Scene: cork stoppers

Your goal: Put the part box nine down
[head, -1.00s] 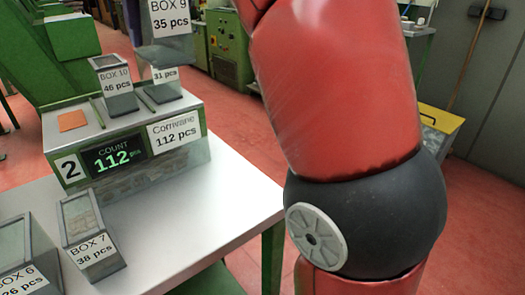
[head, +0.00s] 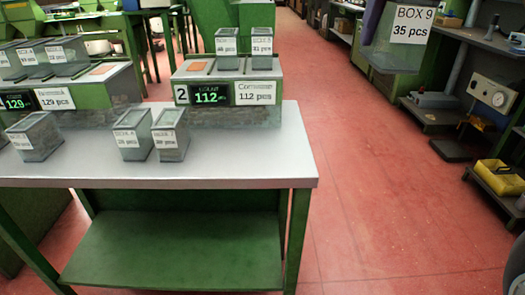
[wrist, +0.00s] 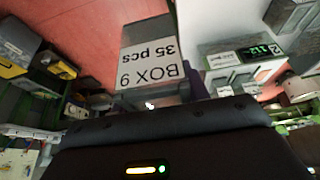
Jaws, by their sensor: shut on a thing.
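Part box nine, a grey box with a white label reading "BOX 9 35 pcs", hangs in the air at the upper right of the head view (head: 398,58), over the red floor and clear of the table. It also shows in the wrist view (wrist: 147,38), with its label upside down. My gripper (wrist: 155,103) is shut on it; the dark gripper body fills the bottom of the wrist view and the fingertips are hard to make out. The green counting station 2 (head: 190,98), reading 112, stands on the table (head: 230,168) and bears two small labelled boxes (head: 228,62).
Several labelled boxes (head: 130,140) stand on the table's left half and front middle. The tabletop's right part is bare. Another station reading 129 (head: 80,100) is at left. Shelves with a yellow bin (head: 498,178) line the right side. The red aisle floor between is clear.

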